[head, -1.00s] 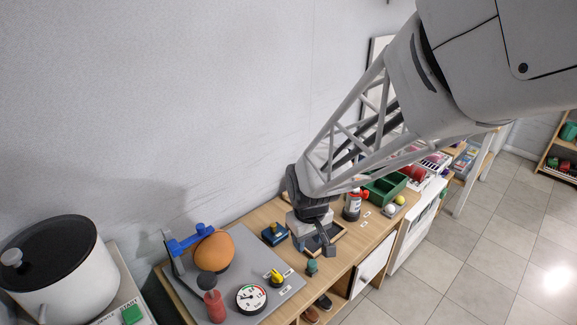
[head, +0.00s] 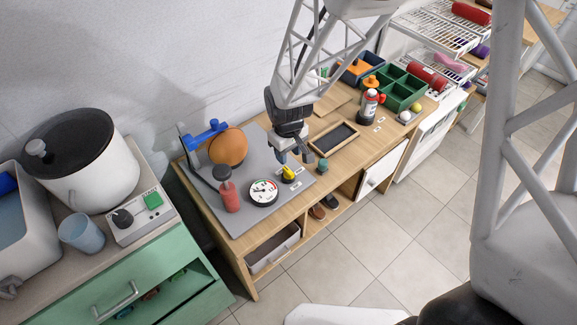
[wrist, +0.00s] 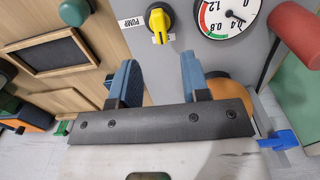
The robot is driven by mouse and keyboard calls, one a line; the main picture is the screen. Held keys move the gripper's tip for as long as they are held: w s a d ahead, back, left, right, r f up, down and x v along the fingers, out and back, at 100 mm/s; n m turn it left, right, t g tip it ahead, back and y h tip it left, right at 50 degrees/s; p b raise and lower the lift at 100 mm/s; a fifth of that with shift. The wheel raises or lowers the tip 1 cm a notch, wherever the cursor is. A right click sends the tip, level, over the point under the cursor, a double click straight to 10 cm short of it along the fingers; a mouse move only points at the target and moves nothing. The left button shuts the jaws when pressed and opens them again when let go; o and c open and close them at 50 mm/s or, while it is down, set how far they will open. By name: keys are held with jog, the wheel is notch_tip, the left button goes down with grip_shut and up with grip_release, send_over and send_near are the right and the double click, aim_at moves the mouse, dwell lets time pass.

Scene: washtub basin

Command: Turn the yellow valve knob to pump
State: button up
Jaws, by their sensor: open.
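The yellow valve knob (head: 289,173) sits on the grey panel (head: 255,205), beside the round gauge (head: 263,192). In the wrist view the knob (wrist: 160,20) is at the top, with its narrow handle pointing down the picture. The label PUMP (wrist: 131,22) is to its left; a second label at the handle's end is partly hidden. My gripper (head: 293,156) is over the panel edge, just behind the knob. In the wrist view my gripper (wrist: 160,75) is open and empty; its blue fingers are apart from the knob.
A small green knob (head: 322,165) and a dark framed tray (head: 334,138) lie to the right. Bare wood lies around the tray.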

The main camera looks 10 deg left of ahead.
aim_at(288, 170)
jog(key=shift+f, duration=0.15)
jog(key=shift+f, duration=3.75)
jog(key=shift+c, duration=0.3)
grip_shut()
